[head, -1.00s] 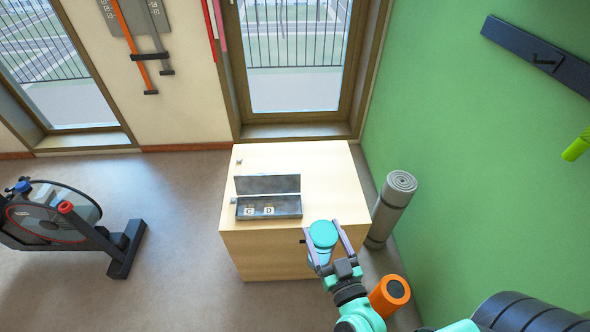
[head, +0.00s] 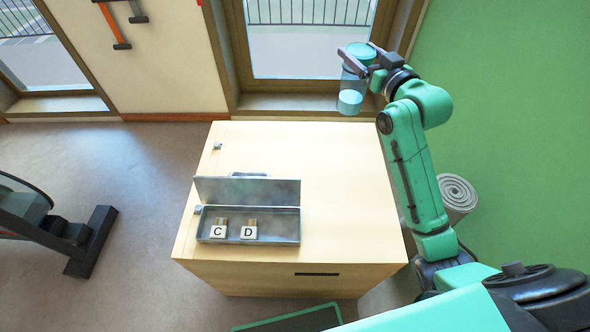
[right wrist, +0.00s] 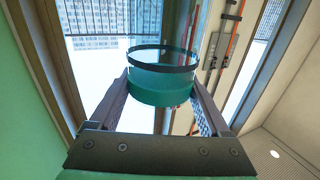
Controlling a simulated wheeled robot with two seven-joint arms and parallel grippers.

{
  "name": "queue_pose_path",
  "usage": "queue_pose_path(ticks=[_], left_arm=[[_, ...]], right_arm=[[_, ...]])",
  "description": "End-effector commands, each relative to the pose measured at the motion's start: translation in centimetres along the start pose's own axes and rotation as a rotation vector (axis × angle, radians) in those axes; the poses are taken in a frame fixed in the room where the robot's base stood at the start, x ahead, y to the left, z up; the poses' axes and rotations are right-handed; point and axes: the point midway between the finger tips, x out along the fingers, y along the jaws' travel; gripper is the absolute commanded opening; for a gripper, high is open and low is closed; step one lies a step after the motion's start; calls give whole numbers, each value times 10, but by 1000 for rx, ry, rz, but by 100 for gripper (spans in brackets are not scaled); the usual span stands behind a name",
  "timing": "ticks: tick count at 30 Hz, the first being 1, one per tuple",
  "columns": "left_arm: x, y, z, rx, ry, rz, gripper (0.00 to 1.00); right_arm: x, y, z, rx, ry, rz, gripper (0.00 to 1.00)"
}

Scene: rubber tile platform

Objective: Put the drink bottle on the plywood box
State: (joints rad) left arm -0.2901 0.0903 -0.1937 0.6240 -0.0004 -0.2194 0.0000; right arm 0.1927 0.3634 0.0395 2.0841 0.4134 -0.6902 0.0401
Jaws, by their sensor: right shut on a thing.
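The drink bottle (head: 351,92) is clear with a teal lid and a pale teal lower part. My right gripper (head: 357,60) is shut on it near the lid and holds it upright in the air. In the head view it shows beyond the far right corner of the plywood box (head: 345,185). My left gripper is not in view.
An open grey metal case (head: 250,238) with blocks marked C and D (head: 249,231) stands on the box's front left. The box top's right and rear are clear. A rolled mat (head: 457,195) stands right of the box, partly behind my arm. An exercise machine (head: 75,242) is at left.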

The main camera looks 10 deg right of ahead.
Motion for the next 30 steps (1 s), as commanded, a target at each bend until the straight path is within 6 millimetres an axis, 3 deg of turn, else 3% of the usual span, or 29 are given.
queue_pose_path(ticks=[2, 5, 11, 16, 25, 30], left_arm=[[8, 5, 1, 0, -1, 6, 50], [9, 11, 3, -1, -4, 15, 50], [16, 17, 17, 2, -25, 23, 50], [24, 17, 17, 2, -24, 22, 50], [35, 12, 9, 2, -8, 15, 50], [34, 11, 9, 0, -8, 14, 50]], right_arm=[[0, 7, 0, -1, 1, 16, 12], [1, 8, 15, 4, -4, 20, 12], [1, 8, 82, 4, -6, 19, 12], [1, 9, 134, 2, -4, 19, 12], [2, 9, 188, -1, -3, 18, 12], [2, 9, 195, 0, 1, 19, 12]])
